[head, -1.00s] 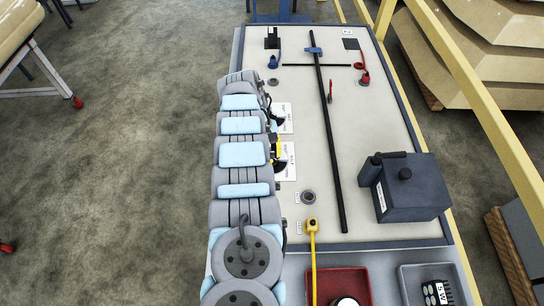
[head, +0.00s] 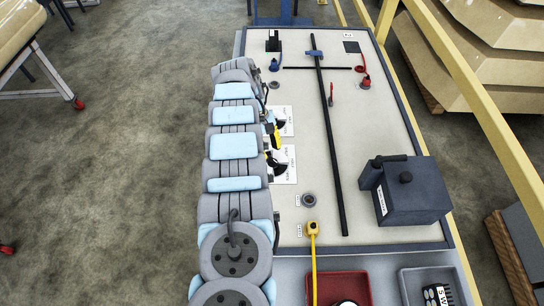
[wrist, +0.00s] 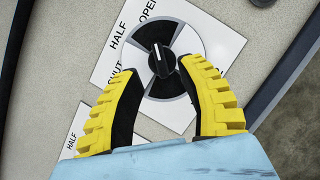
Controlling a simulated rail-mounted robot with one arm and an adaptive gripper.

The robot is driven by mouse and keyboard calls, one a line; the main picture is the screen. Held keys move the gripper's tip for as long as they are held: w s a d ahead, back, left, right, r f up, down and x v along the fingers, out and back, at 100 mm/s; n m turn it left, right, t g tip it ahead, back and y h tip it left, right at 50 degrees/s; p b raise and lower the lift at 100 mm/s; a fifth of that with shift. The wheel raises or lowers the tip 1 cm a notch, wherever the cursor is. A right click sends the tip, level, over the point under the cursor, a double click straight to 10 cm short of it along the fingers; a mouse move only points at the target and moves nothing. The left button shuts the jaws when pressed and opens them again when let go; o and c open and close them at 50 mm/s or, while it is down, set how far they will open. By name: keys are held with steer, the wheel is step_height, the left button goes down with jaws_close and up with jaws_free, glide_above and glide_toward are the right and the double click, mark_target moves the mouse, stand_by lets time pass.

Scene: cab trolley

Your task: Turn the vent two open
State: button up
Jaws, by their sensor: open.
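Two vent dials sit on white cards at the panel's left side. The nearer card (head: 285,166) and the farther card (head: 285,121) show beside my arm in the head view. My gripper (wrist: 159,68) is open in the wrist view, its yellow-backed black fingers on either side of the black knob (wrist: 161,60). The knob sits on a black and white dial with HALF, OPEN and SHUT on its card; its white line runs roughly up and down in the picture. I cannot tell whether the fingertips touch it. The gripper (head: 271,149) is partly hidden in the head view.
Red (head: 343,285) and grey trays are at the front.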

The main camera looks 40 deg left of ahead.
steer(key=shift+v, duration=1.65)
